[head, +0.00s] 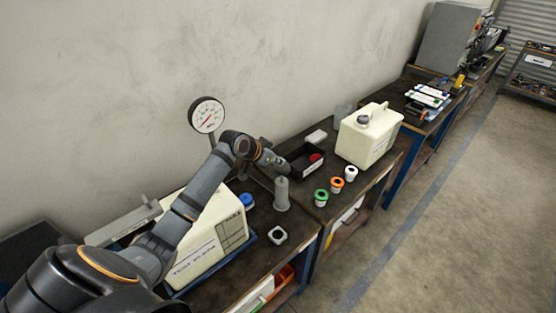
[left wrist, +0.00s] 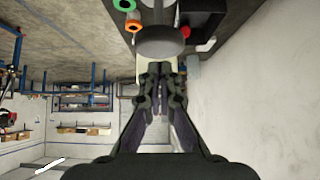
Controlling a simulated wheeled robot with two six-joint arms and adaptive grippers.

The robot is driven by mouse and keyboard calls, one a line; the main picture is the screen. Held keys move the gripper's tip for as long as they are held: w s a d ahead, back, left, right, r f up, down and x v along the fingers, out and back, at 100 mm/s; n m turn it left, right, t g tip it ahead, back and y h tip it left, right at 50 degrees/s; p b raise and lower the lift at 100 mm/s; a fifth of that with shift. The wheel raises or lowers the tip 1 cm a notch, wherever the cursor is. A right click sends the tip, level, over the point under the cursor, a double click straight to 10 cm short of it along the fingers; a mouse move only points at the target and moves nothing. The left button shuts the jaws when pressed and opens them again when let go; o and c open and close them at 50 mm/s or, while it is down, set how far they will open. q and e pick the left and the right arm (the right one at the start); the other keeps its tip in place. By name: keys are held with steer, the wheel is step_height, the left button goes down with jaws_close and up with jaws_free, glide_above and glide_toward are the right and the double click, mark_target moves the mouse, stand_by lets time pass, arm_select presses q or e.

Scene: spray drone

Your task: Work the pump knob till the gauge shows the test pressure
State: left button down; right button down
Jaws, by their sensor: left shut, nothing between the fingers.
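The round white gauge (head: 206,115) stands on a post against the wall. Its red needle shows, but the reading is too small to tell. A grey upright cylinder (head: 281,195) with a narrower top, which looks like the pump, stands on the bench below my left gripper (head: 280,163). My left gripper is shut and empty. In the left wrist view its closed fingers (left wrist: 160,75) point at a grey round knob (left wrist: 160,42). I cannot tell whether they touch it. My right gripper is not in view.
A cream box with a blue cap (head: 246,199) stands left of the pump, partly behind my arm. A black tray (head: 306,160) with a red item, a cream canister (head: 368,135) and green, orange and white rings (head: 321,197) stand to the right.

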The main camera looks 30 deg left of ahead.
mark_target(278, 173)
arm_select(q)
steer(key=shift+s+f, duration=0.15)
steer(key=shift+f, duration=0.5)
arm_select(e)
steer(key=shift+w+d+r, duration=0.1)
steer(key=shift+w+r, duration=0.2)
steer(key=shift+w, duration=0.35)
